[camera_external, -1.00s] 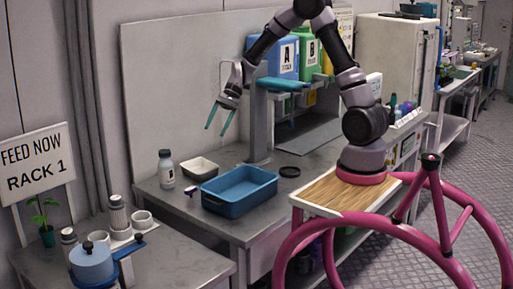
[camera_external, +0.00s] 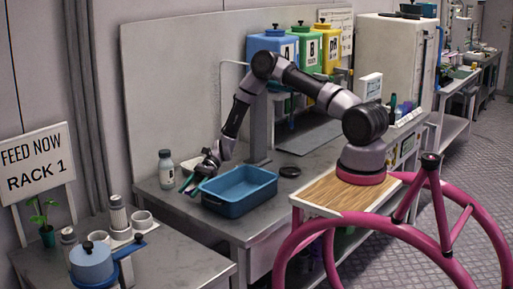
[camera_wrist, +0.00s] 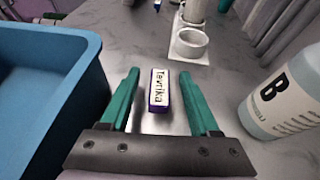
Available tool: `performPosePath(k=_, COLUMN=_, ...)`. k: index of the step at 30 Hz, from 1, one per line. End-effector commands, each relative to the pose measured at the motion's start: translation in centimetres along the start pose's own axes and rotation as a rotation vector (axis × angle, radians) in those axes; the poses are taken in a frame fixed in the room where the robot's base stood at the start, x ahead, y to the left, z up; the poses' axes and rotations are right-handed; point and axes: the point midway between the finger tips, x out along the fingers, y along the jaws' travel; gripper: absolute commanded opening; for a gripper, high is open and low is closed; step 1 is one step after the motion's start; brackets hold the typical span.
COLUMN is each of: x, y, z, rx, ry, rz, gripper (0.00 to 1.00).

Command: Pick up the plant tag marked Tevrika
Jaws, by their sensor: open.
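The plant tag (camera_wrist: 158,90), a small purple block with a white face marked "Tevrika", lies on the grey metal bench in the wrist view. My gripper (camera_wrist: 160,85) is open, with its green fingers on either side of the tag and a gap left on both sides. Whether the fingers are level with the tag or above it I cannot tell. In the external view my gripper (camera_external: 187,186) is low over the bench, left of the blue tray, and the tag is hidden there.
The blue tray (camera_external: 240,207) stands close to the right of my gripper; its wall (camera_wrist: 80,48) is at left in the wrist view. A bottle marked B (camera_wrist: 282,100) stands at right, also in the external view (camera_external: 166,170).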

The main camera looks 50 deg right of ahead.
Motion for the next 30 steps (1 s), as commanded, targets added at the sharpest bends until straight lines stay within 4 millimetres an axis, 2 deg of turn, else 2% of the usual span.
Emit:
performPosePath(k=3, x=1.7, y=0.0, z=0.0, rx=-0.002, ry=0.001, rz=0.002, gripper=0.62)
performPosePath(k=6, x=2.6, y=0.1, z=0.0, rx=-0.001, ry=0.0, rz=0.002, gripper=0.62)
performPosePath(k=13, x=2.8, y=0.0, z=0.0, rx=-0.002, ry=0.001, rz=0.0, gripper=0.62)
performPosePath(k=14, x=2.8, y=0.0, z=0.0, rx=-0.002, ry=0.001, rz=0.0, gripper=0.59)
performPosePath(k=18, x=2.7, y=0.0, z=0.0, rx=-0.002, ry=0.001, rz=0.0, gripper=0.05)
performPosePath(k=19, x=2.7, y=0.0, z=0.0, rx=-0.002, ry=0.001, rz=0.0, gripper=0.0)
performPosePath(k=27, x=2.7, y=0.0, z=0.1, rx=-0.002, ry=0.001, rz=0.0, gripper=0.0)
performPosePath(k=30, x=2.5, y=0.0, z=0.6, rx=-0.004, ry=0.001, rz=0.0, gripper=0.0)
